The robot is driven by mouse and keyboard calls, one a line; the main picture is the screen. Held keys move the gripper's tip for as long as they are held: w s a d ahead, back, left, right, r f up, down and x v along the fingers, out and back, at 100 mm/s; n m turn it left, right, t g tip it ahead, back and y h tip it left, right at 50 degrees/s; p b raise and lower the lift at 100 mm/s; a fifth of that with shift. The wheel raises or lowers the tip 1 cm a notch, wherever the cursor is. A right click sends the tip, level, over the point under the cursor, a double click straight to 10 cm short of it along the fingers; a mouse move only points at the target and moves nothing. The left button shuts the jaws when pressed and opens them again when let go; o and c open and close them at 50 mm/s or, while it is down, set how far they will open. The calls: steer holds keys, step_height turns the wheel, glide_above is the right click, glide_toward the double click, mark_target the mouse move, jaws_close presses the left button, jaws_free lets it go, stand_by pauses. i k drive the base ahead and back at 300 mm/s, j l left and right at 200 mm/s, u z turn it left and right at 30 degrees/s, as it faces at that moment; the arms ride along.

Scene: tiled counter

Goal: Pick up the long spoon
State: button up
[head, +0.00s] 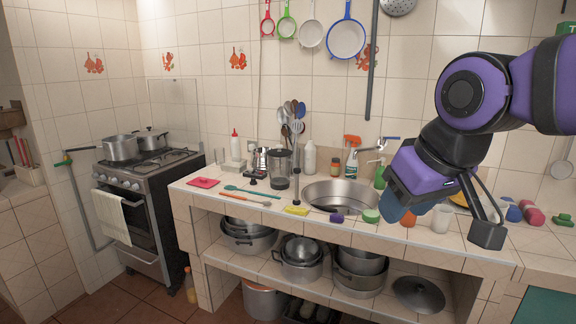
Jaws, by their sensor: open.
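Several utensils could be the long spoon, and I cannot tell which one is meant. A teal long-handled utensil (248,191) lies flat on the left part of the counter. An orange-handled utensil (243,199) lies just in front of it. Several spoon-like utensils (291,110) stand upright in a cluster behind the blender jar. My gripper (448,212) is at the right, above the counter and right of the sink, far from these utensils. It is open, with no held object visible. Part of it is hidden by my purple arm.
The sink (341,194) is mid-counter, with a blender jar (280,169) to its left. A yellow sponge (296,209) and purple item (337,217) lie near the front edge. A white cup (442,218) and several small colored items are at the right. Pans hang on the wall.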

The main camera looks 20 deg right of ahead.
mark_target(265, 203)
steer(key=i+j+u, duration=0.15)
steer(key=i, duration=0.25)
steer(key=i+j+u, duration=0.2)
steer(key=i+j, duration=0.15)
steer(key=i+j+u, duration=0.15)
steer(key=i, duration=0.3)
steer(key=i+z, duration=0.65)
steer(key=i+l+z, duration=0.15)
steer(key=i+l, duration=0.1)
steer(key=i, duration=0.05)
